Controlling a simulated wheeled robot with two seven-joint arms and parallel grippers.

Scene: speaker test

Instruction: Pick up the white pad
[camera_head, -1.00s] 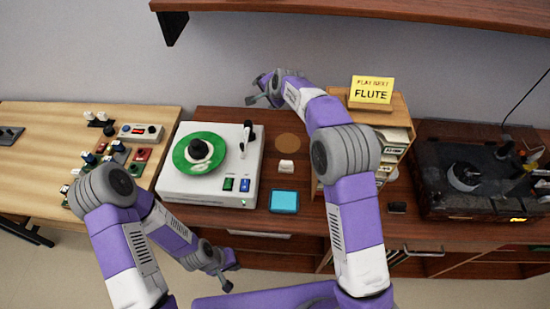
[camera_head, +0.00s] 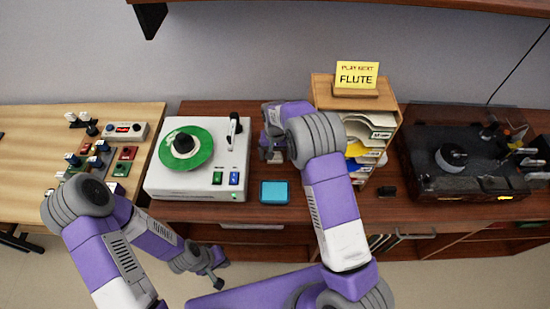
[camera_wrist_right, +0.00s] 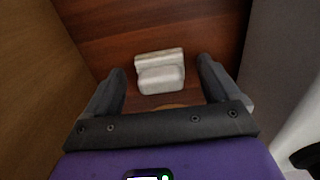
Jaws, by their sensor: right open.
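The white pad (camera_wrist_right: 162,78) is a small pale block with a raised back part, on dark reddish wood in the right wrist view. My right gripper (camera_wrist_right: 161,68) is open above it, with one finger on each side of the pad and a gap on both sides. In the head view my right gripper (camera_head: 271,152) points down between the record player and the wooden rack, and it and the arm hide the pad. My left gripper (camera_head: 217,279) hangs low, in front of the furniture, away from the pad; its jaw opening is unclear.
A white record player (camera_head: 207,181) with a green disc stands left of the right gripper. A wooden rack (camera_head: 389,100) with folders and a yellow "FLUTE" sign (camera_head: 357,75) stands right. A blue-topped square (camera_head: 274,192) lies in front. A dark turntable (camera_head: 465,180) is further right.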

